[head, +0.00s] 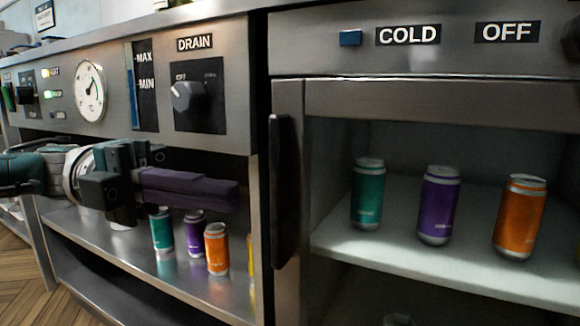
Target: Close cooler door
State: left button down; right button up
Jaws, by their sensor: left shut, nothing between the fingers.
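The cooler door (440,100) shows at the right as a grey metal frame around a see-through pane, under the panel marked COLD and OFF. Its frame sits close against the cabinet and looks shut or nearly so; I cannot tell whether it is fully flush. The dark upright door handle (282,190) is on the door's left side. My left gripper (236,194) comes in from the left, its purple fingers shut and empty. They point right toward the handle, with a visible gap between. My right gripper is not in view.
Inside the cooler, a teal can (367,194), a purple can (438,205) and an orange can (520,216) stand on a shelf. More cans stand on the open steel shelf (190,285) below my left gripper. The drain knob (188,96) sticks out above it.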

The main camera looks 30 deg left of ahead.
pick_arm(q)
jog(key=w+a+b, duration=0.2)
jog(key=a+b, duration=0.4)
jog(key=a, duration=0.3)
jog(key=shift+w+a+b, duration=0.2)
jog(key=shift+a+b, duration=0.1)
jog(key=shift+b, duration=0.05)
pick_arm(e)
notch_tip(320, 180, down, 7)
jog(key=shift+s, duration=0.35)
pick_arm(q)
jog(key=shift+f, duration=0.1)
